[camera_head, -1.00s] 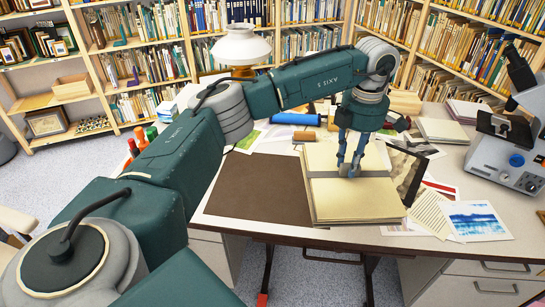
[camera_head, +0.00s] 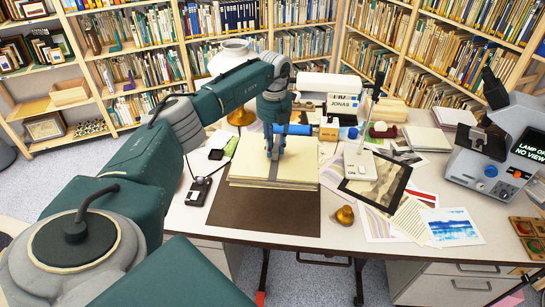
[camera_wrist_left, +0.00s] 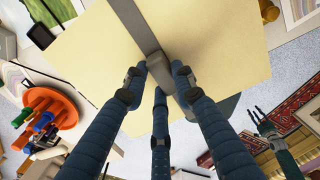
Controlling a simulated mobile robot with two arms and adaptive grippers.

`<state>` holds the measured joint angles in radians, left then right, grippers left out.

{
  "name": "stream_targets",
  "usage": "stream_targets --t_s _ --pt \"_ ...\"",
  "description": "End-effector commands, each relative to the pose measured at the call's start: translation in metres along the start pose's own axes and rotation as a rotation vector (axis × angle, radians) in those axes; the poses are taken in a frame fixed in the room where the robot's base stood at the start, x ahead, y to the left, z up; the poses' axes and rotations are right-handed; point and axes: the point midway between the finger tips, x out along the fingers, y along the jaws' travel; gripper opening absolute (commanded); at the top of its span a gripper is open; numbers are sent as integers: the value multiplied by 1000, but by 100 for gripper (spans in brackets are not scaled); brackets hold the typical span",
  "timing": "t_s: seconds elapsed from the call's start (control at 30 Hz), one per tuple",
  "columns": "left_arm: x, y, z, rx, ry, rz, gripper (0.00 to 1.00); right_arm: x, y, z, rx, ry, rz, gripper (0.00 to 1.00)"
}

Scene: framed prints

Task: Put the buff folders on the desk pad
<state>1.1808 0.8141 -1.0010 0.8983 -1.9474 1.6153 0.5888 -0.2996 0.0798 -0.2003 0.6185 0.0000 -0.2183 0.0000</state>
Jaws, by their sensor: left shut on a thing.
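The buff folders (camera_head: 300,165) are a stack with a grey band around it. My left gripper (camera_head: 275,154) is shut on the band from above, and its fingers also meet the band in the left wrist view (camera_wrist_left: 160,75). The stack overlaps the back part of the brown desk pad (camera_head: 264,215), whose front part is bare. I cannot tell whether the stack touches the pad or hangs just above it. My right gripper (camera_wrist_left: 259,112) shows small at the right of the left wrist view, fingers spread and empty.
Right of the stack are a pale device (camera_head: 358,165), a dark-bordered print (camera_head: 376,182), a small brass object (camera_head: 345,215) and loose prints (camera_head: 452,226). A black device (camera_head: 198,191) lies left of the pad. A microscope-like machine (camera_head: 500,160) stands at right.

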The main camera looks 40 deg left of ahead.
Motion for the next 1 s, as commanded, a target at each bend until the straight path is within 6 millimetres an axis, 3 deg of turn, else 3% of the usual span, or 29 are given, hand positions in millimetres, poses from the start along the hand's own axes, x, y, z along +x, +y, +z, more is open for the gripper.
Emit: stream_targets --t_s 0.03,0.43,0.77,1.0 --pt "20 -1 0 0 -1 -2 0 18 0 2 0 0 0 40" --pt "110 -1 1 2 -2 -3 0 91 -2 8 0 -1 0 40" --pt "136 -1 1 3 -3 -3 0 111 -2 10 1 -1 0 40" --pt "170 -1 1 3 -2 -3 0 139 -2 12 1 -1 0 40"
